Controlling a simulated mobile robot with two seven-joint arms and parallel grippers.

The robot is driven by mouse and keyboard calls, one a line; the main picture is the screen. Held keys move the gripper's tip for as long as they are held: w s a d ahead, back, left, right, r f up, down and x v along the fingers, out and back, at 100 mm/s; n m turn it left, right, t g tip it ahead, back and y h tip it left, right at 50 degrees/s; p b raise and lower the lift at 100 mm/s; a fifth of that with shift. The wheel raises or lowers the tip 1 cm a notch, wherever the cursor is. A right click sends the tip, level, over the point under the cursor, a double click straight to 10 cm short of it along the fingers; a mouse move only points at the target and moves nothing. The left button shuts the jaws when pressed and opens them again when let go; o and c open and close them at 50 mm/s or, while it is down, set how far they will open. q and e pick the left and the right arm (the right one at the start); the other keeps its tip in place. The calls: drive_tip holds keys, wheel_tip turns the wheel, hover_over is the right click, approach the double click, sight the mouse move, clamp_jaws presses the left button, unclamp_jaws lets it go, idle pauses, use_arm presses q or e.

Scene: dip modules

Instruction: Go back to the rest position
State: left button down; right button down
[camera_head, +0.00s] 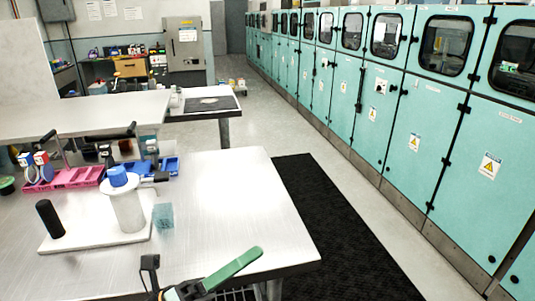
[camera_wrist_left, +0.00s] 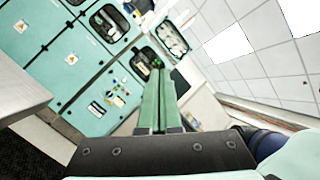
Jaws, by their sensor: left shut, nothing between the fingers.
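My left gripper (camera_head: 256,252) is low in the head view, by the front edge of the metal table (camera_head: 225,215). Its green fingers are together and empty. In the left wrist view its two fingers (camera_wrist_left: 163,78) lie side by side, pointing up the picture, with no object between them. My right gripper is in neither view. The white cylinder with a blue top (camera_head: 128,205) stands on a white board, apart from my left gripper. A black cylinder (camera_head: 49,219) stands on the same board, and a translucent teal cube (camera_head: 163,216) sits beside it.
A pink tray (camera_head: 75,178) and a blue tray (camera_head: 168,164) lie at the table's back left. Teal cabinets (camera_head: 400,110) line the right side. A black floor mat (camera_head: 330,225) lies between table and cabinets. The table's right part is bare.

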use_arm(q)
drive_tip(key=w+a+f+n+t+y, duration=0.1)
drive_tip(key=a+f+n+t+y, duration=0.2)
drive_tip(key=f+n+y, duration=0.35)
drive_tip(key=w+a+f+n+t+y+p, duration=0.1)
drive_tip(key=a+f+n+t+y, duration=0.2)
drive_tip(key=n, duration=0.6)
drive_tip(key=w+a+f+n+t+y, duration=0.1)
drive_tip(key=a+f+n+t+y, duration=0.2)
drive_tip(key=f+n, duration=0.4)
drive_tip(key=s+a+f+n+g+y, duration=0.2)
drive_tip(key=s+f+n, duration=0.4)
drive_tip(key=f, duration=0.3)
drive_tip(key=s+a+f+n+g+y+p, duration=0.1)
drive_tip(key=s+a+f+n+g+y, duration=0.1)
drive_tip(key=s+f+n+g+y, duration=0.2)
drive_tip(key=s+f+n+g, duration=0.3)
drive_tip(key=s+f, duration=0.1)
drive_tip(key=f, duration=0.2)
drive_tip(key=shift+s+a+p, duration=0.2)
drive_tip(key=shift+s+p, duration=0.1)
drive_tip(key=shift+s, duration=0.1)
